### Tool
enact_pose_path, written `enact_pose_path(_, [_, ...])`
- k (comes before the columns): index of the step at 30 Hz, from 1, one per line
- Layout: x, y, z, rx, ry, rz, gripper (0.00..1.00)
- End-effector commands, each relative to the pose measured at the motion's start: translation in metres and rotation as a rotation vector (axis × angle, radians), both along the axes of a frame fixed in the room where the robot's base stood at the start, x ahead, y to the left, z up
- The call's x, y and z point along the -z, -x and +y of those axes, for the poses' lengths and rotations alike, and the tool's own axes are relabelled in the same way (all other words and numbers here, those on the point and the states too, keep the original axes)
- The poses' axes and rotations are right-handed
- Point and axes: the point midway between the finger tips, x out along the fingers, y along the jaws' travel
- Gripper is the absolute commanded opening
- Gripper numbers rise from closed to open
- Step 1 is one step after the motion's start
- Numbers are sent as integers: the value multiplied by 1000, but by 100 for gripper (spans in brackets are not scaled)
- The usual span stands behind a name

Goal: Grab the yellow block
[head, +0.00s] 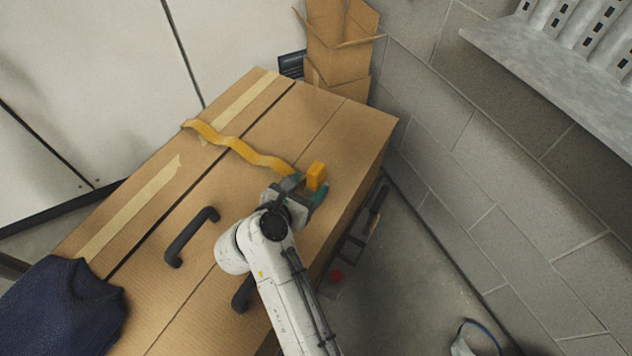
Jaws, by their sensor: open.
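The yellow block (316,176) is a small upright block on top of the large cardboard box (225,150), near its right edge. My gripper (305,186) is open, with one green-tipped finger to the left of the block and the other to its lower right. The block appears at or just beyond the fingertips. The lower part of the block is partly hidden by the gripper, and I cannot tell whether a finger touches it.
A yellow wavy strap (235,146) lies on the box, its end close to the left finger. A black handle (190,236) and a dark blue garment (65,305) are to the left. An open carton (337,50) stands behind. A grey block wall is on the right.

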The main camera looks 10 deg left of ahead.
Motion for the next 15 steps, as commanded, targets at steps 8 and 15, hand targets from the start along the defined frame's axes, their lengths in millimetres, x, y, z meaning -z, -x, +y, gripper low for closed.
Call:
enact_pose_path(8, [11,-28,-6,2,-3,0,62])
enact_pose_path(15, [18,-50,-15,0,0,-1,62])
